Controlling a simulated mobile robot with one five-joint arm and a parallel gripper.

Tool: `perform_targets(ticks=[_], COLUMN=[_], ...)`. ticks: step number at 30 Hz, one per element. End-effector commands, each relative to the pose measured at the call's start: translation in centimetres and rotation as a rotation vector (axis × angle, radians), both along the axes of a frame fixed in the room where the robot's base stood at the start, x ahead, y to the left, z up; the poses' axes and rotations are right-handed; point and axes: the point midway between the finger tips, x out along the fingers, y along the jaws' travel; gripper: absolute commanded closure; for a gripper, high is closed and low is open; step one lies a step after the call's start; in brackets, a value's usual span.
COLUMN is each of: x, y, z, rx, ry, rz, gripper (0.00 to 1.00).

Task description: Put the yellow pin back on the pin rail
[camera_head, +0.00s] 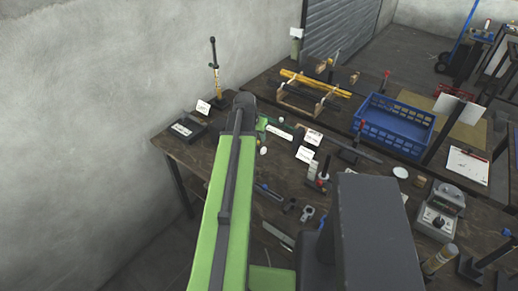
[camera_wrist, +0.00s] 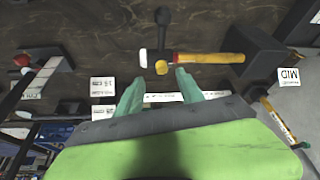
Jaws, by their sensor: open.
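My gripper (camera_wrist: 160,82) is open. Its two teal fingertips stand apart with nothing gripped between them. Just beyond the fingertips in the wrist view is a small round yellow end (camera_wrist: 161,67), in line with a dark head (camera_wrist: 162,32) and a yellow handle (camera_wrist: 212,58), like a mallet lying on the bench. I cannot pick out the yellow pin for certain. A white strip with print (camera_wrist: 178,98) runs behind the fingers; I cannot tell whether it belongs to the pin rail. In the head view my gripper (camera_head: 268,128) is low over the bench, partly hidden by my arm.
A dark box (camera_head: 185,128) and an upright yellow-and-black tool (camera_head: 215,75) stand at the bench's left end. White label cards (camera_head: 306,153) stand right of my gripper. A blue crate (camera_head: 430,122) and a scale-like device (camera_head: 440,212) are farther right. A wall (camera_head: 90,110) borders the left.

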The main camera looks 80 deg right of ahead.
Motion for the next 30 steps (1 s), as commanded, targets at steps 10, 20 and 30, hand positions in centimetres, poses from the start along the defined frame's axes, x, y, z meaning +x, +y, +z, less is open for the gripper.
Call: perform_targets(ticks=[10, 20, 30], x=[-0.3, -0.5, -0.5], y=[-1.8, -2.2, -2.2], z=[-4.0, -4.5, -4.5], rx=[0.0, 0.0, 0.0], ry=[-0.001, -0.001, 0.0], rz=[-0.002, -0.002, -0.002], gripper=[0.55, 0.57, 1.0])
